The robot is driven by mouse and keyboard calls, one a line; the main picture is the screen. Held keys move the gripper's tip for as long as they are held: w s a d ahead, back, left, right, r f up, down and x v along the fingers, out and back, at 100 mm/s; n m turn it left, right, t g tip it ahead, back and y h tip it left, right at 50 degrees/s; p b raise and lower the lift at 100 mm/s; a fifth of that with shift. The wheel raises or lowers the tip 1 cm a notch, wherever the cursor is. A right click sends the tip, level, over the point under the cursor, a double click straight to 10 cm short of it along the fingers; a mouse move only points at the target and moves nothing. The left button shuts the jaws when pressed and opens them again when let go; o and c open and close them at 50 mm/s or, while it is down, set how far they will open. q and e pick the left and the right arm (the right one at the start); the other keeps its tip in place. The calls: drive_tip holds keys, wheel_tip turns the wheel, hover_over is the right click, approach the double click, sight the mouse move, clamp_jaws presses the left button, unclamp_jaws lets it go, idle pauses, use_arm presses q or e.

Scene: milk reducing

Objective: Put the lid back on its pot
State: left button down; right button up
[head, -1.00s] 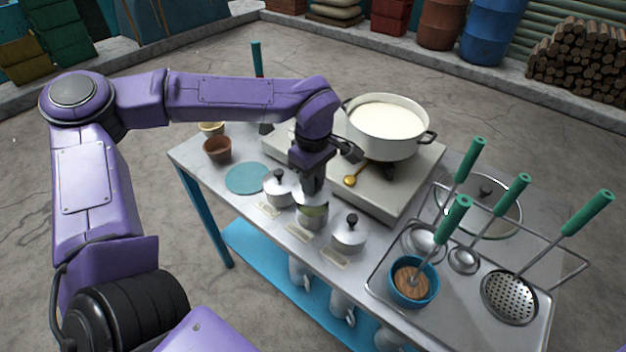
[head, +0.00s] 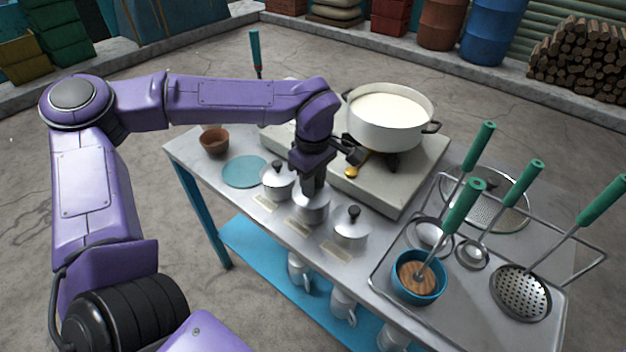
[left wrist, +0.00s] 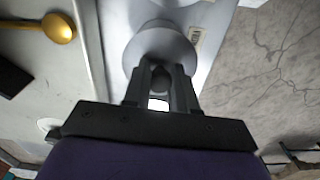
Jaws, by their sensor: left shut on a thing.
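Three small metal pots stand in a row along the near edge of the table. My left gripper (head: 312,190) points straight down over the middle pot (head: 311,213) and is shut on the dark knob of its lid. The grey round lid (left wrist: 160,48) shows beyond the fingers in the left wrist view, where the gripper (left wrist: 160,88) covers much of the knob. The lid looks level and at the pot's mouth, with no gap that I can see; the fingers hide part of it. My right gripper is out of view.
A lidded pot stands close on each side, left (head: 277,184) and right (head: 351,230). Behind is a stove with a large pot of milk (head: 388,135). A wire rack (head: 378,290) with ladles, a skimmer and a blue cup (head: 418,287) fills the right side.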

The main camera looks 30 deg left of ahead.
use_arm(q)
drive_tip(key=shift+f, duration=0.4)
drive_tip(key=c, duration=0.8)
unclamp_jaws()
drive_tip(key=shift+r, duration=0.1)
wheel_tip(320, 180, up, 10)
drive_tip(key=shift+r, duration=0.2)
wheel_tip(320, 180, up, 6)
drive_tip(key=p, duration=0.7)
